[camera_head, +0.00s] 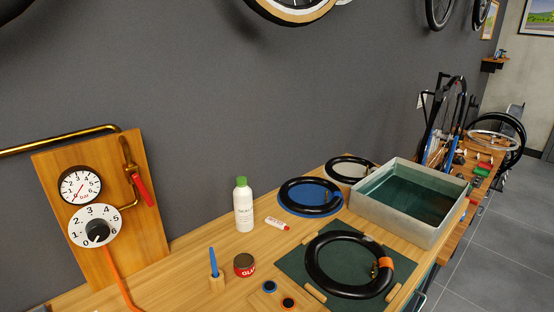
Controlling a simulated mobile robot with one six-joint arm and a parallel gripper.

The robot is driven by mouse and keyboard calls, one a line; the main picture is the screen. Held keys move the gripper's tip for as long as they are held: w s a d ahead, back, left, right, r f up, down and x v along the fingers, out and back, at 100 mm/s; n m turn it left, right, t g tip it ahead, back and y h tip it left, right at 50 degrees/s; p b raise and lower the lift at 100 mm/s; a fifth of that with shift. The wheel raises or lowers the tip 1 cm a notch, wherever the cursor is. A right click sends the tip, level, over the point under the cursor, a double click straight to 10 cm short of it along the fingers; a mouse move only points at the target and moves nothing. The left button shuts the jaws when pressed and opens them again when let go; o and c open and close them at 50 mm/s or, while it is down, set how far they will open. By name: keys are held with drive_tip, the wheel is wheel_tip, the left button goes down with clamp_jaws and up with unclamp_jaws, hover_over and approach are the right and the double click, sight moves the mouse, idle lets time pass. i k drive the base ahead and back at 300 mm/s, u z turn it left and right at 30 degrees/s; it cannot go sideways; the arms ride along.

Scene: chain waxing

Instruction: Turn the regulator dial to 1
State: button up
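The regulator dial (95,226) is a white disc with black numbers around its edge, mounted on a wooden board at the left. A black knob (97,232) sits at its centre. The knob's light mark appears to point to the lower left, near 0, but it is small. The 1 is on the disc's left side. A round pressure gauge (80,186) marked "bar" is just above the dial; its red needle points down and left, near the low end. My gripper is not in view.
A red-handled valve (138,185) and brass pipe are beside the gauge. An orange hose (120,280) hangs below the dial. The bench holds a white bottle (243,207), red tin (244,265), black tubes and a water tub (402,228). The space before the dial looks clear.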

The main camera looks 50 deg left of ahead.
sight(98, 230)
drive_tip(key=u, duration=2.7)
drive_tip(key=k, duration=0.8)
drive_tip(key=i, duration=0.8)
drive_tip(key=u, duration=0.05)
